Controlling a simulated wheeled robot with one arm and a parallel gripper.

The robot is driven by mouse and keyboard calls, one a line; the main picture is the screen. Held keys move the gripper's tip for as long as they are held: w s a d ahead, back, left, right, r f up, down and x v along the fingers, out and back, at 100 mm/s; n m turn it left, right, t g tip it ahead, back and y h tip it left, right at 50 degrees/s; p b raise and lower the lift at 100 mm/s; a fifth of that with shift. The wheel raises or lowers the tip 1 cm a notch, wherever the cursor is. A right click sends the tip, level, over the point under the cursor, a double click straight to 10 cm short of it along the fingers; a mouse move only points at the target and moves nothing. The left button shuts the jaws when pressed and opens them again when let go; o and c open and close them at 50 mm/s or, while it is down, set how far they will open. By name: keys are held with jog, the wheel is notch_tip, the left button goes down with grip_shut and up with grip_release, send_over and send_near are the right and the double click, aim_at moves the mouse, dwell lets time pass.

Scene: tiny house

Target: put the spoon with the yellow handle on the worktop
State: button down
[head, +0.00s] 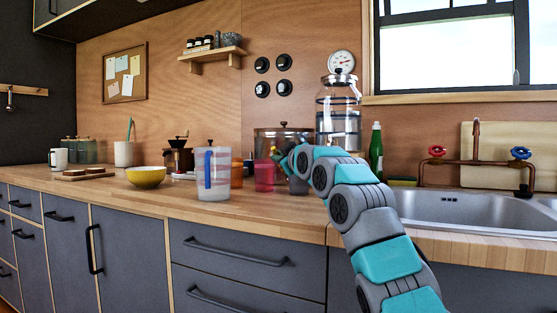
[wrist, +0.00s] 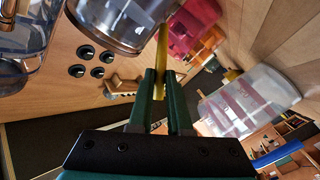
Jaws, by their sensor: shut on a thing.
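My gripper (wrist: 167,74) is shut on the yellow handle of the spoon (wrist: 175,52), which shows between the dark green fingers in the wrist view. I cannot make out the spoon's bowl. In the head view my gripper (head: 275,155) is over the back part of the wooden worktop (head: 270,207), near the pink cup and in front of the large metal pot. The spoon cannot be made out there. The worktop also shows at the upper right of the wrist view (wrist: 252,30). I cannot tell whether the spoon touches anything.
A clear jug with a blue handle (head: 214,185), a pink cup (head: 264,176) and an orange cup (head: 237,172) stand left of my gripper. The metal pot (head: 267,140) and glass dispenser (head: 338,120) stand behind. A yellow bowl (head: 146,177) is farther left. The front worktop strip is clear.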

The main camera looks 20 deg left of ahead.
jog(key=shift+f, duration=0.2)
jog(key=c, duration=0.9)
grip_release()
jog(key=shift+o, duration=0.2)
jog(key=shift+d+r, duration=0.1)
jog(key=shift+r, duration=0.05)
